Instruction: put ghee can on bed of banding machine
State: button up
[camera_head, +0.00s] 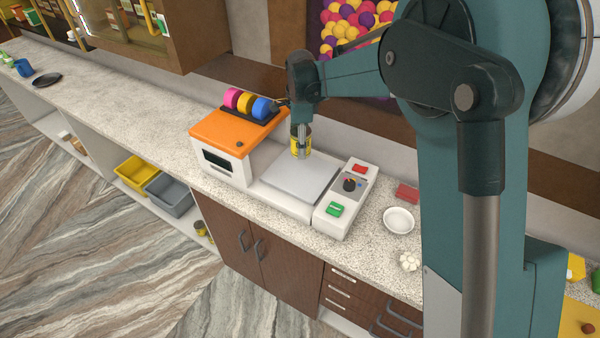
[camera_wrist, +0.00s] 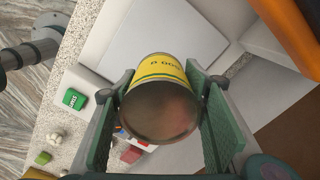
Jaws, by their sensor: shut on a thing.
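The ghee can (camera_wrist: 160,95) is a yellow can with a green band and a plain metal end. My gripper (camera_wrist: 162,108) is shut on it, with one green finger pad on each side. In the head view the can (camera_head: 300,142) hangs from my gripper (camera_head: 301,135) at the back edge of the bed. The banding machine's bed (camera_head: 294,184) is a flat light-grey plate and is bare. The machine has an orange-topped housing (camera_head: 225,135) on the left and a white control panel (camera_head: 345,190) on the right. I cannot tell whether the can touches the bed.
Pink, yellow and blue rolls (camera_head: 246,103) stand on top of the housing. A white bowl (camera_head: 399,220), a red block (camera_head: 407,193) and small white lumps (camera_head: 409,262) lie on the counter right of the machine. The counter (camera_head: 120,95) further left is mostly clear.

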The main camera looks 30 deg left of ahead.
jog(key=shift+a, duration=0.1)
dwell(0.3)
send_over(300, 172)
jog(key=shift+f, duration=3.05)
jog(key=shift+f+p, duration=0.35)
jog(key=shift+f, duration=1.55)
jog(key=shift+f, duration=0.15)
jog(key=o, duration=1.2)
jog(key=shift+r, duration=0.2)
notch_tip(300, 172, up, 12)
jog(key=shift+f+b, duration=0.1)
jog(key=shift+b, duration=0.2)
